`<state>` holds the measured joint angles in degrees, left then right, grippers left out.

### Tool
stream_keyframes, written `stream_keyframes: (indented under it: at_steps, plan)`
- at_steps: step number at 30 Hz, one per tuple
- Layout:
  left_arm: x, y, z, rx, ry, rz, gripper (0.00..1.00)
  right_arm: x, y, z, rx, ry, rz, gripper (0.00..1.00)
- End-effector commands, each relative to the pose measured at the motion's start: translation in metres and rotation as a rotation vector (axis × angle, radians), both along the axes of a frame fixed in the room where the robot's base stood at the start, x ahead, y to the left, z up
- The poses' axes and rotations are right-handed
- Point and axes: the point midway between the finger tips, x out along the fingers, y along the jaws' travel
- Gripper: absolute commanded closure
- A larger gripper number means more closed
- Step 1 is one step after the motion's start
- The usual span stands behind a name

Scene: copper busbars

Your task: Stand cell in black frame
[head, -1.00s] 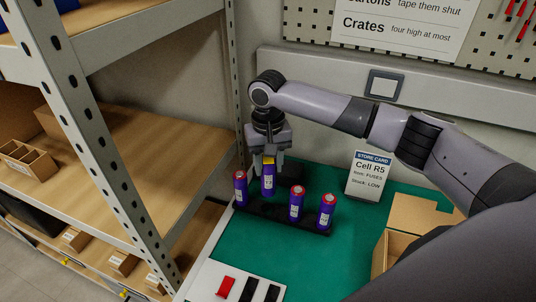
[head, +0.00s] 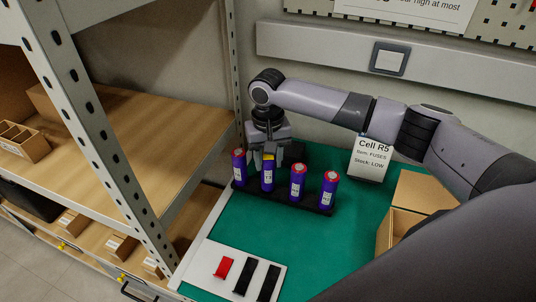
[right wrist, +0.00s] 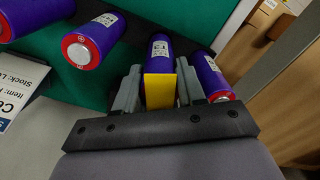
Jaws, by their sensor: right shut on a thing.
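The black frame (head: 288,198) lies on the green mat with purple, red-topped cells standing upright in a row. My right gripper (head: 267,157) is shut on the second cell from the left (head: 267,180), near its top. That cell is upright, in line with the others, its lower end at the frame; I cannot tell if it is fully seated. In the right wrist view the held cell (right wrist: 160,50) sits between the fingers (right wrist: 158,90), with a yellow piece in front of it. My left gripper is not in view.
Cells stand on both sides of the held one: a left one (head: 239,168), and two to the right (head: 297,182) (head: 329,190). A store card (head: 370,160) and an open cardboard box (head: 398,225) stand right. A white tray (head: 215,252) lies in front. Shelving (head: 120,170) borders the left.

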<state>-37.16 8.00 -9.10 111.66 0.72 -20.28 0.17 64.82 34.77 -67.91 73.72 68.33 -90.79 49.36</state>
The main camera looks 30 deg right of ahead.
Motion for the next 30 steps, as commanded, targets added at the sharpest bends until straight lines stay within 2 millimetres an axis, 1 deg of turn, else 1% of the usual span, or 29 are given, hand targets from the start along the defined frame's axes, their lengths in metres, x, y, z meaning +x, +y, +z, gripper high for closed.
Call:
stream_keyframes:
  at_steps: [17, 30]
  plan:
    - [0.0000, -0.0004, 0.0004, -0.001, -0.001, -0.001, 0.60, 0.0004, 0.0004, 0.0000, 0.002, -0.001, 0.000, 1.00]
    - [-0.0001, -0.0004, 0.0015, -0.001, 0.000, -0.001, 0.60, 0.0004, 0.0004, -0.0080, 0.002, -0.001, 0.000, 1.00]
